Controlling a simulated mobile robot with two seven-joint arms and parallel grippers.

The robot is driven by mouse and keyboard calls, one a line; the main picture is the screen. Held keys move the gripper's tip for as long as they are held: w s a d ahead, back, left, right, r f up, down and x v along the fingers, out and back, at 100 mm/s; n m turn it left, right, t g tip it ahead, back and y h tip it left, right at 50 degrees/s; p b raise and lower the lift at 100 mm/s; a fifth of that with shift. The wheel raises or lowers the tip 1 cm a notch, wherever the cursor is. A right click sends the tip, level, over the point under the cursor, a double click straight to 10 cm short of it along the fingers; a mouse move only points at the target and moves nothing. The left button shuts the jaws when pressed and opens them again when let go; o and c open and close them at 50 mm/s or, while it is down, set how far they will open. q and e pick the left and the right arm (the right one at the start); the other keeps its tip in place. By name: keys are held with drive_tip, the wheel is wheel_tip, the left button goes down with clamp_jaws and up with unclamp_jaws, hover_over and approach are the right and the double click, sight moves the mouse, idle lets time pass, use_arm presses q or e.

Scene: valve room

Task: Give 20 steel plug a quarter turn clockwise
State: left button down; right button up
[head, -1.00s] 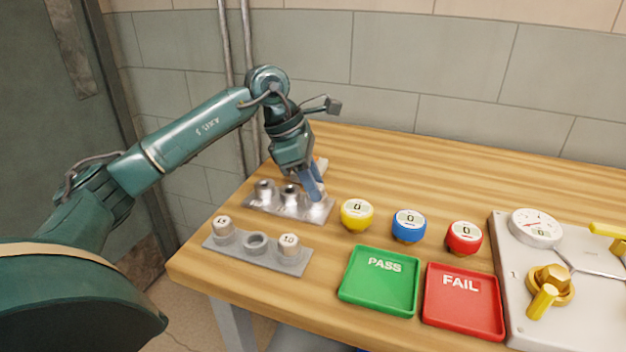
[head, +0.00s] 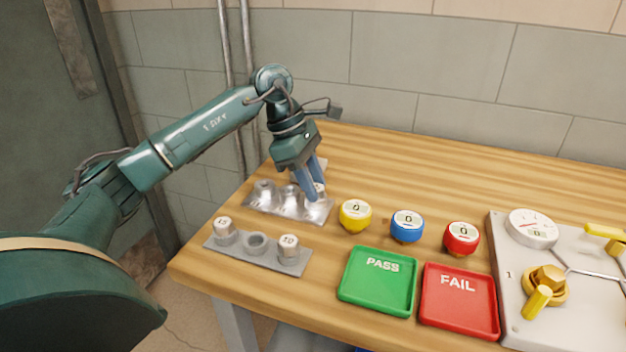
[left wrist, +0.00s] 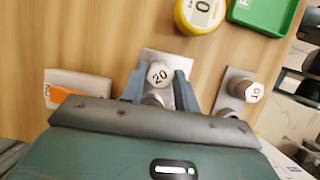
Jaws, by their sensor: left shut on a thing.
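The 20 steel plug (left wrist: 159,75) shows its numbered top between my two fingers in the left wrist view. In the head view the plug (head: 319,188) is mostly hidden by the fingers. My left gripper (head: 312,192) points down and is shut on this plug at the right end of the rear metal plate (head: 283,208). In the left wrist view the gripper fingers (left wrist: 159,88) lie on either side of the plug, and the "20" reads tilted. How deep the plug sits is hidden. My right gripper is not in view.
A front grey plate (head: 257,256) holds a 15 plug (head: 224,230), an empty ring (head: 255,243) and a 10 plug (head: 288,247). Yellow (head: 356,215), blue (head: 407,226) and red (head: 462,238) round devices stand to the right, behind green PASS (head: 378,285) and red FAIL (head: 459,302) trays.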

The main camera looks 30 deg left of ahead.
use_arm(q)
drive_tip(key=shift+s+f, duration=0.1)
drive_tip(key=shift+f, duration=0.2)
drive_tip(key=c, duration=1)
unclamp_jaws()
drive_tip(key=shift+f, duration=0.1)
drive_tip(key=shift+o, duration=0.2)
drive_tip(key=shift+a, duration=0.1)
drive_tip(key=shift+r, duration=0.25)
drive_tip(key=shift+o, duration=0.2)
drive_tip(key=shift+o, duration=1.4)
